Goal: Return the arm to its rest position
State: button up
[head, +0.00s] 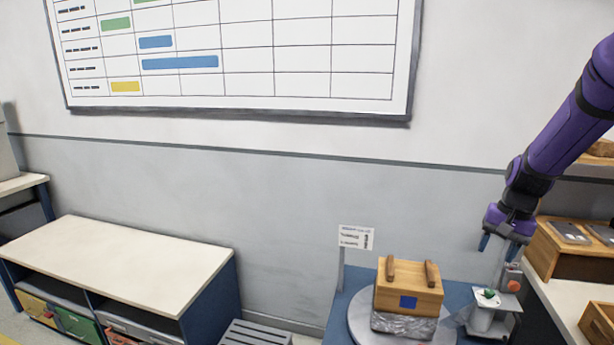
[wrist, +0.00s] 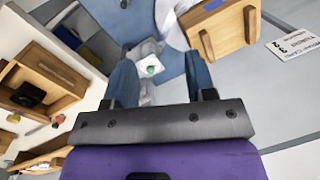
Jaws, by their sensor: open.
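My purple arm (head: 562,140) reaches in from the right in the head view. My gripper (head: 499,247) points down, with its blue fingers apart, near a small grey-white stand with a green-topped item (head: 487,294). In the wrist view my gripper (wrist: 158,64) is open, and nothing is visibly held between its fingers. The green-topped item (wrist: 151,70) shows beyond and between the fingertips. I cannot tell the exact gap between the fingers and the stand.
A wooden box with a blue square (head: 423,285) sits on wrapped material on a round grey turntable (head: 359,322), left of my gripper. A small sign (head: 356,238) stands behind. Shelves with wooden trays (head: 560,262) are close on the right. A low bench (head: 120,262) is at left.

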jog(key=s+a+r+n+t+h, duration=0.1)
jog(key=s+a+r+n, duration=0.1)
jog(key=s+a+r, duration=0.35)
jog(key=s+a+r+n+t, duration=0.1)
jog(key=s+a+r, duration=0.2)
jog(key=s+r, duration=0.45)
jog(key=s+a+r+n+t, duration=0.1)
jog(key=s+a+r+n, duration=0.1)
jog(key=s, duration=0.5)
jog(key=s+a+r+n+t, duration=0.1)
jog(key=s+a+r+t, duration=0.1)
jog(key=s+r, duration=0.2)
jog(key=s, duration=0.2)
jog(key=shift+s+a+n+h, duration=0.3)
jog(key=shift+s+a+n, duration=0.05)
jog(key=shift+s+n, duration=0.05)
dwell(1.2)
